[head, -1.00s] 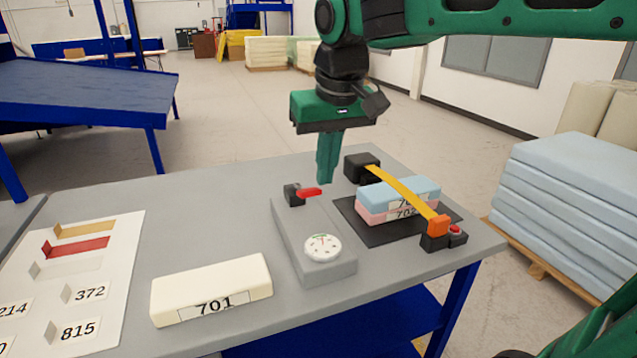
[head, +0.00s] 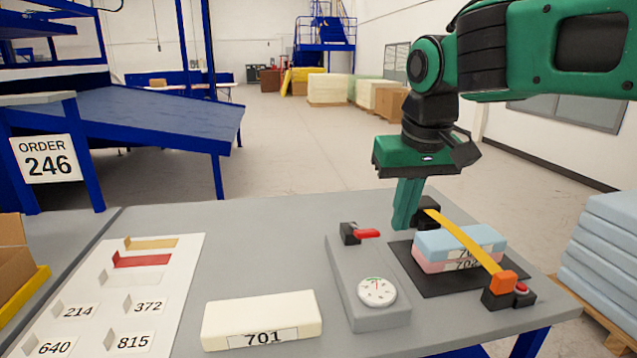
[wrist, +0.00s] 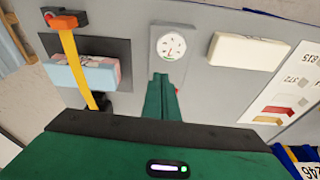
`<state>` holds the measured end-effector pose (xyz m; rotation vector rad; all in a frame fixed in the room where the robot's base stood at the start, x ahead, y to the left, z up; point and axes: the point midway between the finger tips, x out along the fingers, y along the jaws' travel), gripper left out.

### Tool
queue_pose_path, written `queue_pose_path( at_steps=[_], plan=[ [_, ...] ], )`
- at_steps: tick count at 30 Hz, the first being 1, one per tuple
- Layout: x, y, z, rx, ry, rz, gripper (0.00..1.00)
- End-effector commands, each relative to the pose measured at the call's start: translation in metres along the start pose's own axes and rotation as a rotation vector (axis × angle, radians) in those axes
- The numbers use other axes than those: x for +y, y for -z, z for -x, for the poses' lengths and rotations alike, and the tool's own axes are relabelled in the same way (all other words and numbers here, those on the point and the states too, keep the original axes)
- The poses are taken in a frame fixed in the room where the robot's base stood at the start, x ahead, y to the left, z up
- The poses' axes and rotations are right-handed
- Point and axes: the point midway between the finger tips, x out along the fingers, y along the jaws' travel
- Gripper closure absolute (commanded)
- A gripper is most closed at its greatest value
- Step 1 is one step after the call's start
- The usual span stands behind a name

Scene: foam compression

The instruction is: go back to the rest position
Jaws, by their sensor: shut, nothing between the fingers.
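My gripper (head: 408,203) is green with its fingers together and nothing between them. It hangs above the back of the grey table, behind the strapped foam blocks and to the right of the red lever. In the wrist view the shut fingers (wrist: 162,98) point toward the dial gauge. The gripper is clear of the foam. A blue foam block (head: 450,243) lies on a pink foam block (head: 440,265) on a black mat, with a yellow strap (head: 465,240) across them.
A grey device with a dial gauge (head: 376,291) and a red lever (head: 367,233) stands mid-table. A cream block labelled 701 (head: 262,312) lies at the front. A white board (head: 180,270) with numbered slots lies at left. Stacked blue foam (head: 605,250) stands at right.

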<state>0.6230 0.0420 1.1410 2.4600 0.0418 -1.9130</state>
Motion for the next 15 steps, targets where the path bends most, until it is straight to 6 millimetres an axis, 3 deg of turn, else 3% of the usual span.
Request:
queue_pose_path(
  at_steps=[5,9,12,15],
  plan=[
    [0.083,-0.045,-0.032,-0.062,-0.048,-0.163,1.0],
    [0.147,-0.106,-0.061,-0.127,-0.073,-0.316,1.0],
    [0.178,-0.154,-0.079,-0.171,-0.078,-0.417,1.0],
    [0.195,-0.196,-0.093,-0.209,-0.074,-0.498,1.0]
  ],
)
